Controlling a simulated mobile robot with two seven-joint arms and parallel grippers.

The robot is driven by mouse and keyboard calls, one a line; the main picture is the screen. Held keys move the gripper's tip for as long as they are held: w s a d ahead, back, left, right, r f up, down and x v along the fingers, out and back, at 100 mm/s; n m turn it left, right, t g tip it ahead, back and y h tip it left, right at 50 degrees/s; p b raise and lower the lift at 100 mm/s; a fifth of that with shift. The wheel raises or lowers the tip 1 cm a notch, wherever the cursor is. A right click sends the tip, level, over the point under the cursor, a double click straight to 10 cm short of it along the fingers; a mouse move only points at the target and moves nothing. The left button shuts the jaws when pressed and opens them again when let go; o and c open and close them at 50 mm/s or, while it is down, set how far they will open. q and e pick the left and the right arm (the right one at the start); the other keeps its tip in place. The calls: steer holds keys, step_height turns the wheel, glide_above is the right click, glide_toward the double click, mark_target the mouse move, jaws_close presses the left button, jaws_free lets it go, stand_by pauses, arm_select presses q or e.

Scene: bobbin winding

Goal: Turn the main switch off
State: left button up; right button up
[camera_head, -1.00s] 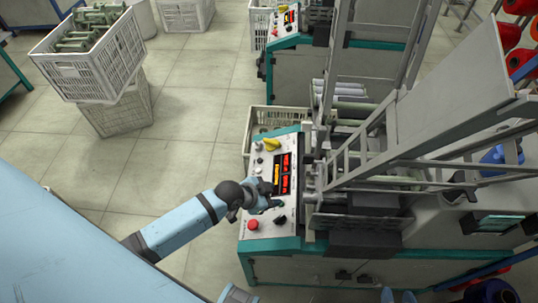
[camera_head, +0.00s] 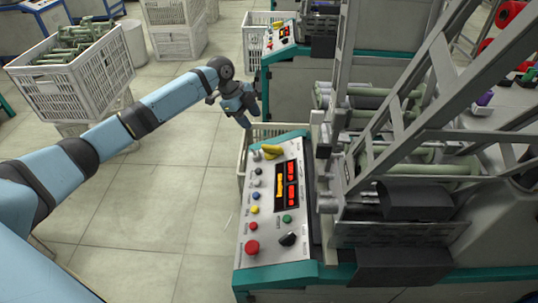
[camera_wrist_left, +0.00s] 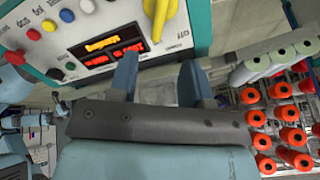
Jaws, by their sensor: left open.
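The control panel (camera_head: 256,228) is a white sloped face with a teal frame. A yellow switch handle (camera_head: 271,152), which looks like the main switch, sits at its far end. In the left wrist view the yellow handle (camera_wrist_left: 159,20) shows at the top, with small lettering beside it. My left gripper (camera_head: 250,108) is beyond the panel's far end, apart from the handle, with its fingers spread and empty. In the left wrist view its two fingers (camera_wrist_left: 160,72) stand apart, just below the handle in the picture. My right gripper is not in view.
The panel also carries lit displays (camera_head: 292,184), a red mushroom button (camera_head: 252,248), a black knob (camera_head: 288,239) and small coloured buttons. A light crate (camera_head: 262,133) stands behind the panel. The machine's metal frame (camera_head: 400,130) rises at right. Stacked crates (camera_head: 75,80) stand at left.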

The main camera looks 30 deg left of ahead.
mark_target(268, 146)
arm_select(q)
steer(key=b+x, duration=0.3)
steer(key=x, duration=0.9)
steer(key=shift+d+f, duration=0.1)
steer(key=shift+f, duration=0.25)
steer(key=shift+w+d+f, duration=0.15)
steer(key=shift+f, duration=0.25)
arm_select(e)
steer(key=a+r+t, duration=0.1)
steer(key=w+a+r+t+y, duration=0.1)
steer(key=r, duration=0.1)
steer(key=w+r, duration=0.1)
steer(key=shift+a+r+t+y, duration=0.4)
arm_select(q)
jaws_close()
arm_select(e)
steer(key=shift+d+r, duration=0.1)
